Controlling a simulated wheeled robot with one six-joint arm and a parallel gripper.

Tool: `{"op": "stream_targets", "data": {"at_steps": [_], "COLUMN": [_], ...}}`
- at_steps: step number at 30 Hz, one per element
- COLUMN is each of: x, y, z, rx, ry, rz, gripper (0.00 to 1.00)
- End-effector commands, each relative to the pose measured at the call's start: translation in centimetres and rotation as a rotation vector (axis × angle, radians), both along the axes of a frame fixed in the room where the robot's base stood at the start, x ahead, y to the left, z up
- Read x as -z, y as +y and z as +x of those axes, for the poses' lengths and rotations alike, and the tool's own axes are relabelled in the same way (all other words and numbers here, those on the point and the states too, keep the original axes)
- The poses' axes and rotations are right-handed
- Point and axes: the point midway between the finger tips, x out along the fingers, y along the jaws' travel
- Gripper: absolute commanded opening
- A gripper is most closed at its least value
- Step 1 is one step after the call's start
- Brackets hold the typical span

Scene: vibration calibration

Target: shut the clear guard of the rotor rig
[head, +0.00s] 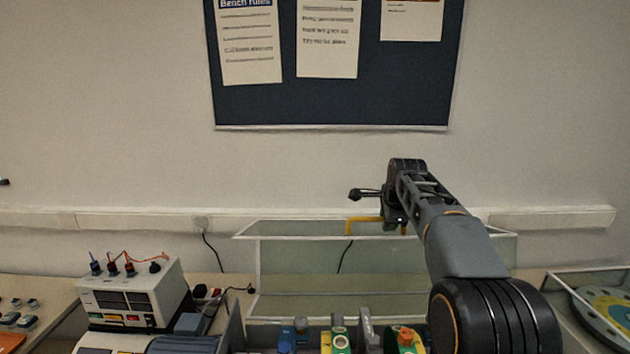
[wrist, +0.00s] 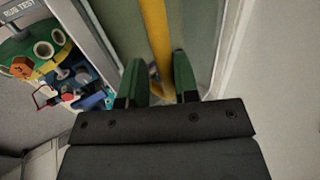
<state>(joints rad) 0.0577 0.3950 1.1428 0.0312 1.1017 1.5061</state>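The clear guard (head: 340,275) stands raised at the back of the rotor rig in the head view, its panel see-through with pale edges. A yellow handle (head: 362,219) is at its upper edge, and it also shows as a yellow bar in the wrist view (wrist: 154,25). The rig's coloured parts (head: 405,340) show at the bottom edge of the head view, cut off by the frame. My gripper is at the handle; in the wrist view its two green fingers (wrist: 160,75) are apart, with the yellow bar running between them. Contact is unclear.
A white meter box (head: 130,300) with cables stands at the left. A second clear case (head: 600,300) with a yellow-green disc is at the right. In the wrist view, a green disc and small coloured parts (wrist: 75,75) lie left of the fingers. A wall is behind.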

Motion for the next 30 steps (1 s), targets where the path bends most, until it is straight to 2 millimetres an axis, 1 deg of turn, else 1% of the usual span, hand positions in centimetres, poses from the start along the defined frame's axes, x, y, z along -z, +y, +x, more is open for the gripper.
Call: {"op": "stream_targets", "data": {"at_steps": [1, 3, 11, 24, 30], "x": [0.3, 0.3, 0.2, 0.2, 0.0], "y": [0.0, 0.0, 0.0, 0.0, 0.0], "z": [-0.4, -0.7, -1.5, -5.0, -5.7], "rx": [0.000, 0.000, 0.000, 0.000, 0.000], "ry": [0.004, 0.006, 0.007, 0.006, 0.006], "rz": [0.000, 0.000, 0.000, 0.000, 0.000], "gripper": [0.26, 0.26, 0.26, 0.26, 0.26]}}
